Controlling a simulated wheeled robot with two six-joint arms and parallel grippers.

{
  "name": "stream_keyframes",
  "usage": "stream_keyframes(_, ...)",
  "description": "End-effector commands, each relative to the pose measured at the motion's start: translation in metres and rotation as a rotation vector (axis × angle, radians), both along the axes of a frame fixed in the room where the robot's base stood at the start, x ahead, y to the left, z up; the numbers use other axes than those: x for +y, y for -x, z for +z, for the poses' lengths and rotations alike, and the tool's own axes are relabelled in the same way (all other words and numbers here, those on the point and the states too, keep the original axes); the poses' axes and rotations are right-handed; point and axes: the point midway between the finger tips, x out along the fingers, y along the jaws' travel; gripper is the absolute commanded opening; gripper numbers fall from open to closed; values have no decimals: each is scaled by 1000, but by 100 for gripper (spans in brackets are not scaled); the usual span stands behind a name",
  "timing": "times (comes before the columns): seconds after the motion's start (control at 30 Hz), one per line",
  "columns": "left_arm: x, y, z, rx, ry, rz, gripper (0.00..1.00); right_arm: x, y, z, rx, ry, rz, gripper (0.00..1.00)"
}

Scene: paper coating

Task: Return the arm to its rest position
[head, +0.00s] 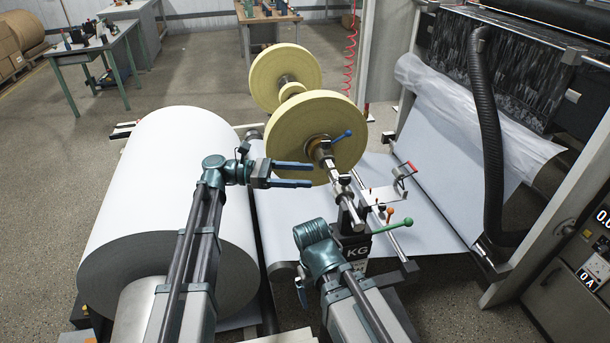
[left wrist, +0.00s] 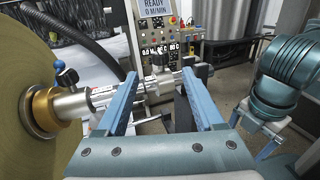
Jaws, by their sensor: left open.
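My left gripper (head: 292,174) is open and empty. In the head view its two blue fingers point right, just in front of the near yellow disc (head: 318,138) on the spindle. In the left wrist view the open fingers (left wrist: 163,100) face the steel shaft (left wrist: 100,97), with a gap between them and nothing held. The disc (left wrist: 35,85) stands at the left there. My right arm (head: 318,250) reaches in from the bottom middle of the head view. Its gripper fingers do not show clearly in the head view; part of them (left wrist: 268,140) shows at the right of the left wrist view.
A large white paper roll (head: 165,200) stands left of my left arm. A black hose (head: 487,130) and a control panel (head: 590,260) are at the right. Open floor lies at the far left.

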Motion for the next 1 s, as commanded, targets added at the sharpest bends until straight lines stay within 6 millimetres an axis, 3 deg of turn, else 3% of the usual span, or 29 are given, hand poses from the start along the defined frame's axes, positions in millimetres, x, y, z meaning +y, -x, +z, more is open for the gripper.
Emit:
stream_keyframes(0.23,0,1,-1,-3,-3,0,69,0,0,0,0,0,0,96)
stream_keyframes(0.33,-2,8,-12,-52,-49,5,69,0,0,0,0,0,0,96)
stream_keyframes(0.43,-2,25,-43,-187,-175,5,69,0,0,0,0,0,0,96)
stream_keyframes(0.53,7,47,-88,-396,-367,-34,69,0,0,0,0,0,0,96)
stream_keyframes(0.7,49,84,-159,-774,-700,-230,69,0,0,0,0,0,0,96)
stream_keyframes(0.8,82,102,-187,-958,-861,-402,69,0,0,0,0,0,0,96)
stream_keyframes(1.0,144,129,-214,-1200,-1067,-766,69,0,0,0,0,0,0,96)
